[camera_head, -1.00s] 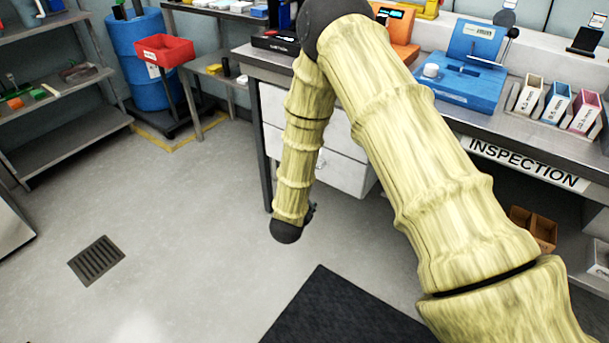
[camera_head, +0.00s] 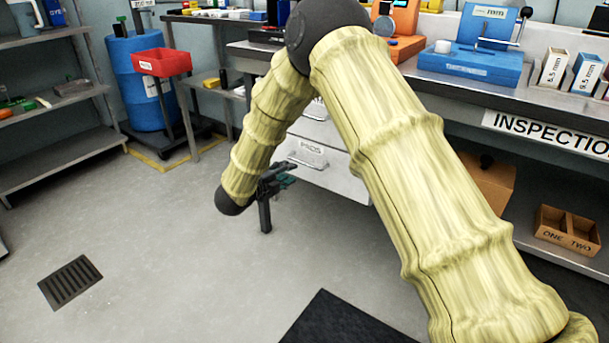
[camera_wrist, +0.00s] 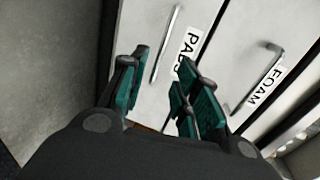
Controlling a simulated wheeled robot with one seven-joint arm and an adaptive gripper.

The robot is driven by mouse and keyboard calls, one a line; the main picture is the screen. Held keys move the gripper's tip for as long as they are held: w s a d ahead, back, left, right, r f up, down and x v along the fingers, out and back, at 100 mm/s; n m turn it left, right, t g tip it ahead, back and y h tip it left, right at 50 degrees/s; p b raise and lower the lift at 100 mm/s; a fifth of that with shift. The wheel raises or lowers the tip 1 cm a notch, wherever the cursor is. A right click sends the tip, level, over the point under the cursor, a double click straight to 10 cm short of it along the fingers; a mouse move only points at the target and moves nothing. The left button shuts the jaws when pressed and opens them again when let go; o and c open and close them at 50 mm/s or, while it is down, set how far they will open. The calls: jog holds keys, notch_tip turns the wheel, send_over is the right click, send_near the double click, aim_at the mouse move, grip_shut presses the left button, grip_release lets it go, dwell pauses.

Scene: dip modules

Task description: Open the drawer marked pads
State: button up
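The drawer marked PADS (camera_head: 325,169) is a white drawer front in the cabinet under the bench, and it looks closed. Its bar handle (camera_head: 306,160) sits by the label. In the wrist view, the PADS drawer's handle (camera_wrist: 166,45) is a slim grey bar, ahead of the gap between my fingers. The PADS label (camera_wrist: 187,52) is partly covered by my right finger. My gripper (camera_head: 285,178) is just in front of the cabinet. In the wrist view, my gripper (camera_wrist: 163,82) is open and empty, with teal finger pads, and appears apart from the handle.
A drawer marked FOAM (camera_wrist: 240,68) with its own handle (camera_wrist: 258,82) is beside the PADS drawer in the wrist view. A bench marked INSPECTION (camera_head: 555,133) extends right. A blue barrel (camera_head: 140,90) and red bin (camera_head: 162,62) stand left.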

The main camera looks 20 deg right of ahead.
aim_at(305, 163)
jog(key=shift+b+x, duration=1.95)
jog(key=shift+x, duration=3.45)
jog(key=shift+r, duration=0.1)
grip_shut()
